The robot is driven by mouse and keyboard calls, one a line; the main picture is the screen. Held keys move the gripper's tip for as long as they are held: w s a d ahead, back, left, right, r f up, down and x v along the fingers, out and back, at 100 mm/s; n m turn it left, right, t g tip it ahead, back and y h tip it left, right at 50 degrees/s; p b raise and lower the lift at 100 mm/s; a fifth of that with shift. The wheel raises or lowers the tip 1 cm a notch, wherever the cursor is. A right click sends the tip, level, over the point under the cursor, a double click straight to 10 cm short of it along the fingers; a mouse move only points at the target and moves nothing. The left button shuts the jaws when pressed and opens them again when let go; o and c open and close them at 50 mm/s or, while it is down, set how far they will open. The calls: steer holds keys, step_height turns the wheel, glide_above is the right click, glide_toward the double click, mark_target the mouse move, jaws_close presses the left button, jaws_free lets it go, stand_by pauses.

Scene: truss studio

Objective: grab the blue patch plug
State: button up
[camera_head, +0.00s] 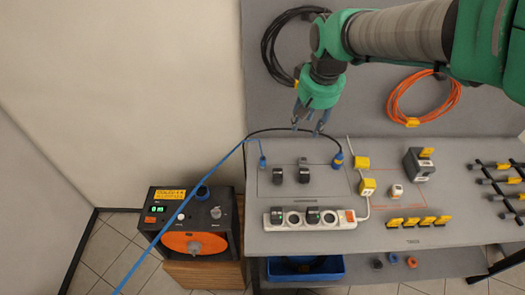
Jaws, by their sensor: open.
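A small blue plug (262,161) stands at the back left of the grey bench top, with a thin blue cable at its upper end. Another blue plug (338,159) with a yellowish lower end is further right, at the end of a black cable. I cannot tell from their looks alone which is the patch plug. My gripper (309,123) points down, open and empty, over the back edge of the bench, between the two plugs in the picture. It appears apart from both. Its height above the bench is hard to judge.
The blue cable (180,216) runs slantwise past an orange-fronted device (195,240) at left. A white power strip (309,218) lies at the bench's front, with black plugs (304,173) behind it. Yellow clips (411,222) and a black rack (500,185) are right. Coiled cables (424,97) hang on the back panel.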

steer(key=w+a+f+n+g, duration=0.1)
steer(key=w+a+f, duration=0.2)
steer(key=w+f, duration=0.2)
steer(key=w+a+f+g, duration=0.1)
steer(key=w+a+f, duration=0.3)
steer(key=w+f, duration=0.2)
glide_above(263, 159)
step_height(263, 159, down, 12)
steer(key=shift+w+a+n+g+p, duration=0.15)
steer(key=shift+w+n+g+p, duration=0.1)
steer(key=shift+n+g+p, duration=0.15)
steer(key=shift+f, duration=0.15)
step_height(263, 159, down, 8)
steer(key=shift+f+b, duration=0.15)
steer(key=shift+b, duration=0.4)
steer(key=shift+f, duration=0.1)
steer(key=shift+s+f+b, duration=0.2)
steer(key=shift+f+b, duration=0.3)
steer(key=shift+f, duration=2)
